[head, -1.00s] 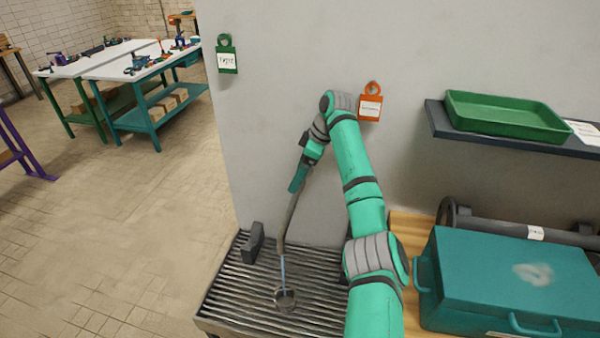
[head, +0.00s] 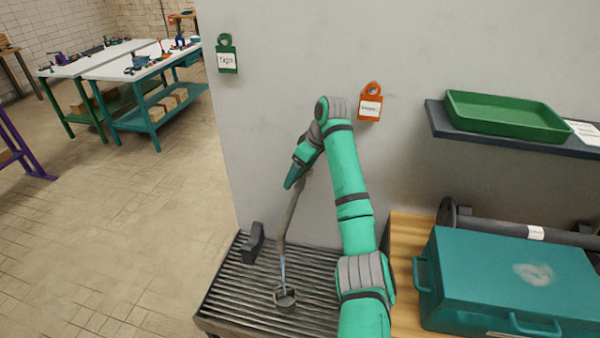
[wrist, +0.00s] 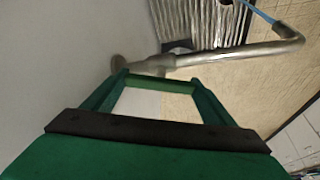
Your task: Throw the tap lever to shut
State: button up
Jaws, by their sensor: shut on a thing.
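The metal tap (wrist: 225,57) juts from the grey wall, and its long spout (head: 290,215) hangs down over the drain grate in the head view. A thin blue stream of water (head: 283,272) runs from the spout's end; it also shows in the wrist view (wrist: 260,13). My gripper (head: 290,184) is at the tap's upper end by the wall. In the wrist view, its green fingers (wrist: 158,80) reach the tap body, with a narrow green bar between the tips. The gripper is shut on the tap lever, which is mostly hidden.
A small round cup (head: 285,298) stands under the stream on the ribbed grate (head: 240,300). A dark block (head: 254,243) stands at the grate's back left. A teal case (head: 510,280) and a shelf with a green tray (head: 505,116) are at right.

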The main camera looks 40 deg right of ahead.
jog(key=m+h, duration=0.1)
jog(key=m, duration=0.2)
jog(key=m+h, duration=0.1)
jog(key=m, duration=0.3)
jog(key=shift+h, duration=0.4)
jog(key=m+h, duration=0.1)
jog(key=m, duration=0.2)
jog(key=m+g+h, duration=0.1)
jog(key=m, duration=0.2)
jog(key=shift+m, duration=0.4)
jog(key=o, duration=0.8)
jog(key=shift+c, duration=0.2)
